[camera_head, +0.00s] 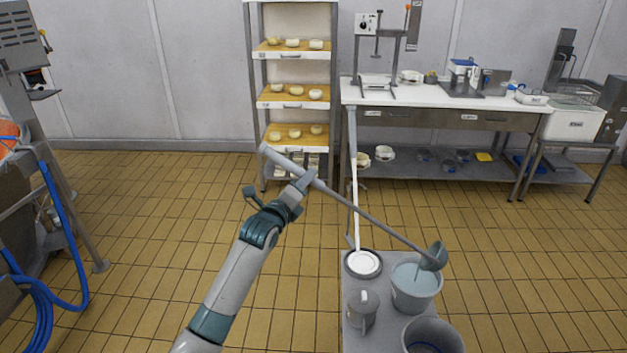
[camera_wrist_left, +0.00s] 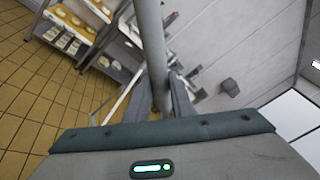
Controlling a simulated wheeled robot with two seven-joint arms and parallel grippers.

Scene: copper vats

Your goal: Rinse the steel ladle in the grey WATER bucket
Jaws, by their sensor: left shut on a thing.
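My left gripper (camera_head: 307,184) is shut on the long handle of the steel ladle (camera_head: 375,220). In the left wrist view the handle (camera_wrist_left: 151,45) passes between the fingers (camera_wrist_left: 166,92). The handle slants down to the right, and the ladle's bowl (camera_head: 434,257) is over the right rim of a grey bucket (camera_head: 416,292) of bluish water. The bowl looks tilted, with a thin streak below and left of it; I cannot tell whether it touches the rim. No WATER label is readable. My right gripper is not in view.
The bucket stands on a grey stand (camera_head: 352,338) with a grey jug (camera_head: 362,311), a round white-topped container (camera_head: 363,263) and a pale upright pole (camera_head: 354,180). Another grey bucket (camera_head: 432,338) is in front. A worktable (camera_head: 440,97) and cheese rack (camera_head: 292,56) stand behind.

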